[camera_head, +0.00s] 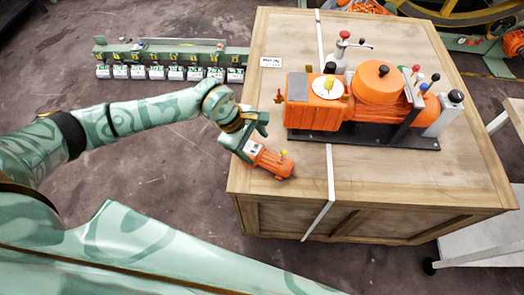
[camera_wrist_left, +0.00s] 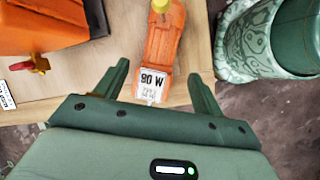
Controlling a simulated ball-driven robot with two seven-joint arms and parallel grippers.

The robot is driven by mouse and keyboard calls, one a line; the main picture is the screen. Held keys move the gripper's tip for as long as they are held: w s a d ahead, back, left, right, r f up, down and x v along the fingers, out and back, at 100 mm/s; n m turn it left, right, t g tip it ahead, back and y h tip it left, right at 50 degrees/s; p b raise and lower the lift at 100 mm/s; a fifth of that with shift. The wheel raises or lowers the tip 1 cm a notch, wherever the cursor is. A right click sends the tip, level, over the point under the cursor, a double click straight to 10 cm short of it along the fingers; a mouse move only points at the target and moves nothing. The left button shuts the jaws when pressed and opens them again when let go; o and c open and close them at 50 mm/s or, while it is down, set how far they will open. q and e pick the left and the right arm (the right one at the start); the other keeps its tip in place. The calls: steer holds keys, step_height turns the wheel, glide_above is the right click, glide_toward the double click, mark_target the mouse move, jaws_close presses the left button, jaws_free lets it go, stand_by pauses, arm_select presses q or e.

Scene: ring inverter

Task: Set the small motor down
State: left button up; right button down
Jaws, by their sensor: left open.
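The small motor (camera_head: 271,161) is orange with a yellow knob. It appears to lie on the wooden crate (camera_head: 400,185), near its front left corner. In the left wrist view the motor (camera_wrist_left: 164,40) shows a white label reading "M 06" facing my gripper. My left gripper (camera_head: 250,143) is at the motor's near end. In the wrist view its two fingers (camera_wrist_left: 158,72) stand apart, open, one on each side of the label end, with gaps between them and the motor. My right gripper is not in view.
A large orange machine (camera_head: 378,86) on a black base stands on the crate behind the motor; its orange side (camera_wrist_left: 45,25) shows in the wrist view. A white strap (camera_head: 329,175) crosses the crate. A green rack (camera_head: 170,52) stands behind left. The crate's front right is clear.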

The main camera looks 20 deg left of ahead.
arm_select(q)
steer(key=v, duration=0.4)
steer(key=shift+a+r+p, duration=0.1)
steer(key=shift+r+p, duration=0.15)
steer(key=shift+p, duration=0.1)
